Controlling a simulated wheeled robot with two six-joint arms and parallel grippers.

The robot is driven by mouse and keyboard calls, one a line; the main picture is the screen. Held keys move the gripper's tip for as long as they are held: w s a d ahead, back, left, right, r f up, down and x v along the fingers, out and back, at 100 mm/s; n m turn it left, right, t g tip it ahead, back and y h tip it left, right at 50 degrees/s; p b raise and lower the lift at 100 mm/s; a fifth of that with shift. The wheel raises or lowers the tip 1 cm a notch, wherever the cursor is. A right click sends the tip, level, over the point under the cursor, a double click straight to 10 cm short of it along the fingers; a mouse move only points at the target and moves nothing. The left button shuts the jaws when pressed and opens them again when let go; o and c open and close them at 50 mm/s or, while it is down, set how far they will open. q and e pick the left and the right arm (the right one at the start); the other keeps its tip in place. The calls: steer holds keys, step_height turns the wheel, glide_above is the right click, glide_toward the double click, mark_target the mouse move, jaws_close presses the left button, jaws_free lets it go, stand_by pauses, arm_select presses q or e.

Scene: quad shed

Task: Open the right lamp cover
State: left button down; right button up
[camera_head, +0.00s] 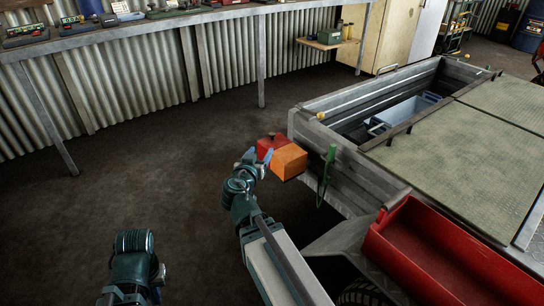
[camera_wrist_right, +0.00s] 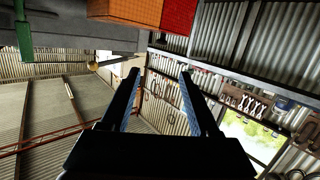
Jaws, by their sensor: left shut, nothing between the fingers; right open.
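The lamp on the trailer's near corner is a box with an orange part (camera_head: 289,161) and a red part (camera_head: 270,145). Its orange part (camera_wrist_right: 128,10) and red part (camera_wrist_right: 179,15) also show at the top of the right wrist view. My right gripper (camera_head: 250,157) is beside the lamp's left side in the head view. In the right wrist view, the right gripper (camera_wrist_right: 158,88) has its fingers spread with nothing between them; contact with the lamp cannot be made out. My left gripper (camera_head: 135,285) is low at the left, away from the lamp, its fingers mostly hidden.
A green strap or handle (camera_head: 327,172) hangs on the trailer's side wall (camera_head: 352,180) right of the lamp. A red open bin (camera_head: 440,262) is at the lower right. A workbench (camera_head: 150,25) runs along the back wall. The floor (camera_head: 110,165) at left is clear.

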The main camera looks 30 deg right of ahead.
mark_target(281, 153)
arm_select(q)
step_height(281, 153, down, 8)
steer(key=b, duration=0.5)
steer(key=shift+r, duration=0.15)
arm_select(e)
steer(key=d+f, duration=0.1)
steer(key=f+t, duration=0.1)
steer(key=w+d+f+t, duration=0.1)
steer(key=shift+d+f, duration=0.35)
arm_select(q)
steer(key=shift+r, duration=0.1)
arm_select(e)
steer(key=shift+w, duration=0.1)
